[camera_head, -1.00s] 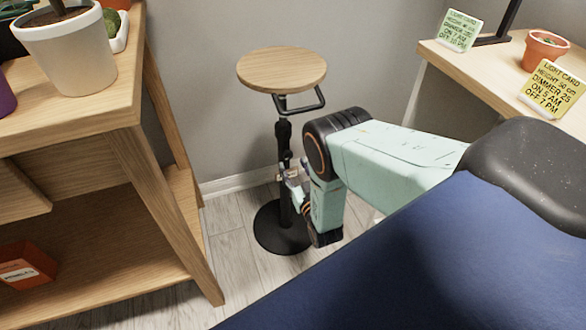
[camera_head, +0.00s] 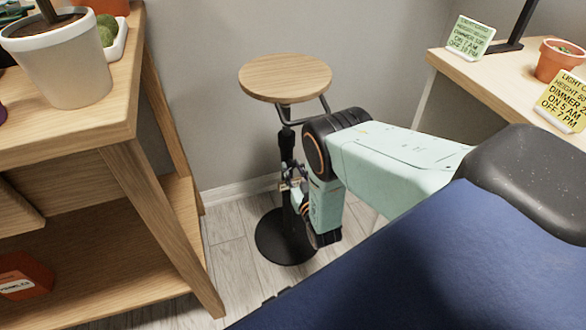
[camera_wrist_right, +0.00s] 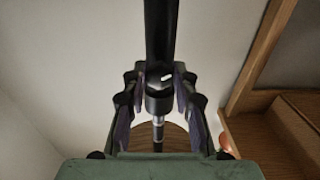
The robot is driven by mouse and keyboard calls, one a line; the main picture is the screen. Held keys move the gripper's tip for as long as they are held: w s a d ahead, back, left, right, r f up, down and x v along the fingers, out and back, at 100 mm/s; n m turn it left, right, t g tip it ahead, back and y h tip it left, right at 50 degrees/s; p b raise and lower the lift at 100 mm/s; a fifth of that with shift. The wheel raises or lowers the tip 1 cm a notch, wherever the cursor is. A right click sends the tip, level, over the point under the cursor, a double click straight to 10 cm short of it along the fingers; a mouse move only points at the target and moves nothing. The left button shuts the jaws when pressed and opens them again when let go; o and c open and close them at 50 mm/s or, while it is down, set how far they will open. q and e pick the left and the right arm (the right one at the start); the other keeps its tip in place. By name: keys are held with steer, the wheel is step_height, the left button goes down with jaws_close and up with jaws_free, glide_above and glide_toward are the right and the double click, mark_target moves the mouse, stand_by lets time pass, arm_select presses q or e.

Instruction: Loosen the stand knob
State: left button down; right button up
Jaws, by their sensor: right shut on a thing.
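The plant stand has a round wooden top (camera_head: 285,77), a bent black handle (camera_head: 318,112) under it, a black post (camera_head: 286,148) and a round black base (camera_head: 280,243) on the floor. My right gripper (camera_head: 292,183) is at the post about midway up, shut on the stand knob. In the right wrist view, the fingers of my right gripper (camera_wrist_right: 160,92) flank the dark knob (camera_wrist_right: 158,101) on the post, with purple pads at both sides. The wooden top (camera_wrist_right: 175,138) shows beyond it there. The knob is too small and covered to make out in the head view. My left gripper is out of view.
A wooden shelf unit (camera_head: 120,125) with a white pot (camera_head: 62,65) stands at the left. A desk (camera_head: 480,85) with light cards (camera_head: 470,38) and a terracotta pot (camera_head: 558,60) is at the right. The wall is close behind the stand.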

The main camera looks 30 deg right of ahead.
jaws_close()
